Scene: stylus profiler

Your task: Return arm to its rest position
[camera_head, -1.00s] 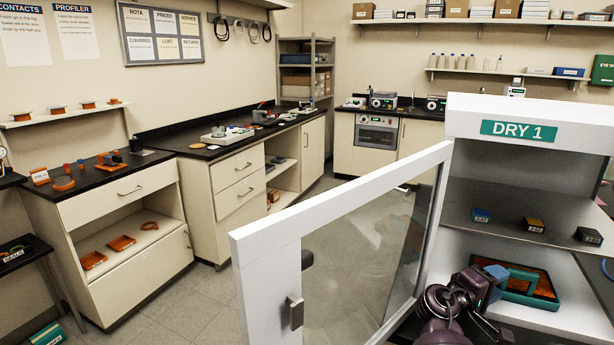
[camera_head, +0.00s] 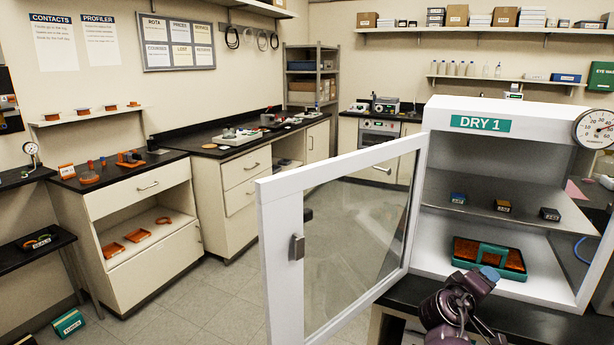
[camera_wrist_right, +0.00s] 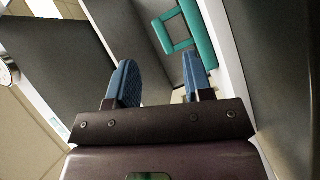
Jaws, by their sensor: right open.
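My right gripper (camera_head: 487,276) is in front of the open DRY 1 cabinet (camera_head: 535,115), near its lower opening. In the right wrist view, its two blue fingers (camera_wrist_right: 158,82) stand apart with nothing between them. A green-handled tray (camera_head: 482,247) with orange contents sits on the cabinet's lower floor, just behind the gripper in the head view. Its green handle (camera_wrist_right: 203,48) shows beyond the fingers in the wrist view, apart from them. My left gripper is not in view.
The cabinet's glass door (camera_head: 275,250) stands swung open to the left. Several small boxes, including a dark one (camera_head: 550,214), sit on the cabinet's upper shelf. A round dial gauge (camera_head: 595,128) is at the cabinet's right. Open floor (camera_head: 215,300) lies left of the door.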

